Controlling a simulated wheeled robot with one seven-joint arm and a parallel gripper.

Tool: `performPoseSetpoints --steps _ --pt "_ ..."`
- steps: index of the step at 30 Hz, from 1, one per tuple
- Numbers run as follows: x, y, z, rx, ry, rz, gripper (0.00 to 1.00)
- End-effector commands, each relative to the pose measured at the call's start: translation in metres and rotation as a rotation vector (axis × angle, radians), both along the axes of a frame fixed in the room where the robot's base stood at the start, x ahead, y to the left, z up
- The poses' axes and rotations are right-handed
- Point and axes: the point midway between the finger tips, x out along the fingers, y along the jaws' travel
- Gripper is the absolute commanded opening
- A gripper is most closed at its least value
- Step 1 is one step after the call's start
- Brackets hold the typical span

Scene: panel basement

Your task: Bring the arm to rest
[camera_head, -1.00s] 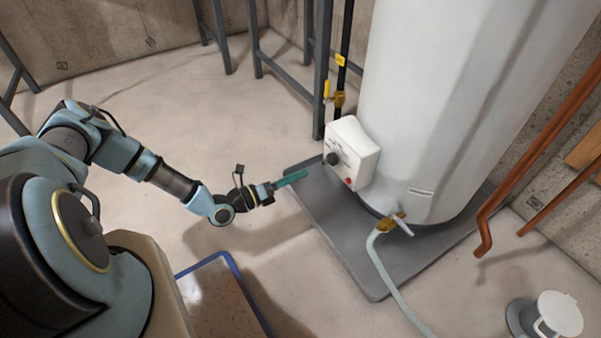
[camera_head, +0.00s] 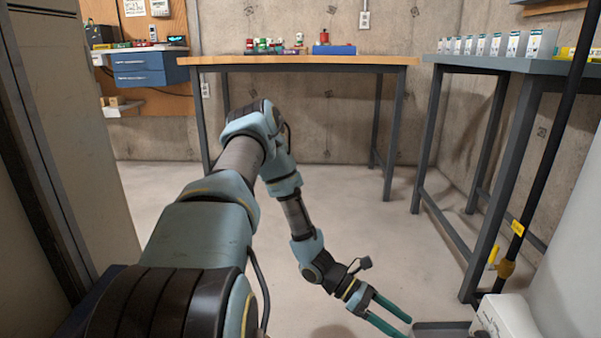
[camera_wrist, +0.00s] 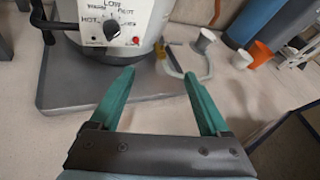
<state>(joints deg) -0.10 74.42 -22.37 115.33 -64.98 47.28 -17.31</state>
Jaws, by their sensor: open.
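My gripper (camera_head: 390,318) is at the lower right of the head view, at the end of my partly bent arm. Its green fingers are apart with nothing between them. In the wrist view my gripper (camera_wrist: 158,98) points over the floor and the grey pan toward the white control box (camera_wrist: 108,22) of the tank. The box has a black dial and a red button. A gap of floor and pan shows between the fingertips and the box, and I see no contact. In the head view only a corner of the control box (camera_head: 505,318) shows at the lower right.
A wooden-topped workbench (camera_head: 300,61) stands at the back with small items on it. A grey table (camera_head: 510,66) at the right holds several small boxes. The floor (camera_head: 345,190) under the workbench is clear.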

Motion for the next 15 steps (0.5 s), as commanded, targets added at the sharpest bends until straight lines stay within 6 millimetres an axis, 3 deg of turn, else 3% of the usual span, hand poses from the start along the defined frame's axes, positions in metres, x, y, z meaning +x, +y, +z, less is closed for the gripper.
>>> performPoseSetpoints --steps 15 --pt "0.031 0.163 0.106 0.24 -0.771 -0.626 0.8"
